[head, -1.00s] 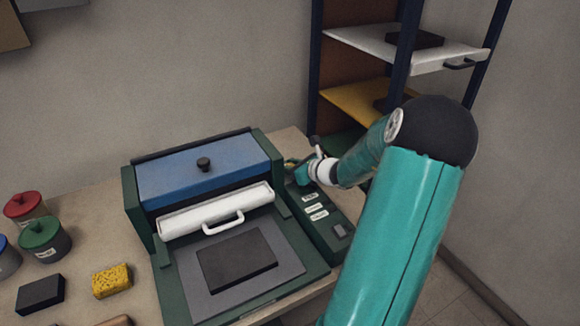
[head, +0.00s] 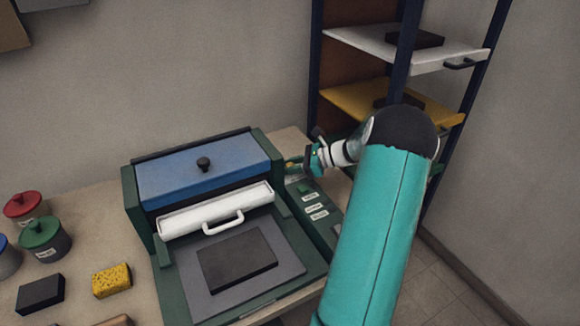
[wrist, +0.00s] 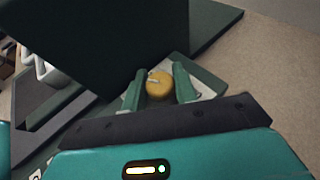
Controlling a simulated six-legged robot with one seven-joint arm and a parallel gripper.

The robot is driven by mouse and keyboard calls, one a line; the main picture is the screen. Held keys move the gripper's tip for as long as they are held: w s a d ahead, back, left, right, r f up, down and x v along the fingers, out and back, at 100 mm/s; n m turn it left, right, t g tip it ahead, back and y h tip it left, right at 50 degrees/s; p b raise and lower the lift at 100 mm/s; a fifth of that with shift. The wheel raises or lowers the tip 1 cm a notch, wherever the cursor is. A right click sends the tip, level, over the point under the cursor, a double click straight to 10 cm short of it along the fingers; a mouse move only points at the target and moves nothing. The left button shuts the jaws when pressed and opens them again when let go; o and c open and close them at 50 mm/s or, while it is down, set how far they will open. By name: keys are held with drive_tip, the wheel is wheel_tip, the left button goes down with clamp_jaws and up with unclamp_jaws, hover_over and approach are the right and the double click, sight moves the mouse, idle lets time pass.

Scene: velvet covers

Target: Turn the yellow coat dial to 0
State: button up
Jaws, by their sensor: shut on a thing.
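The yellow coat dial (wrist: 159,86) is a round yellow knob with a pale pointer mark on its face, in the middle of the wrist view. My gripper (wrist: 159,88) has one green finger on each side of the dial and is shut on it. In the head view my gripper (head: 303,164) is at the back end of the green control panel, right of the machine. Only a sliver of the dial (head: 290,166) shows there. The number that the pointer faces cannot be read.
A rack with a yellow shelf (head: 365,100) stands behind my arm. Jars and a yellow sponge (head: 111,280) lie far left.

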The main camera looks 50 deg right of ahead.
drive_tip(key=shift+n+g+y, duration=0.3)
drive_tip(key=o, duration=1)
drive_tip(key=shift+c, duration=0.2)
drive_tip(key=shift+s, duration=0.1)
drive_tip(key=v, duration=1.3)
drive_tip(key=shift+s+d, duration=0.25)
drive_tip(key=shift+s, duration=0.05)
drive_tip(key=shift+s+r, duration=0.1)
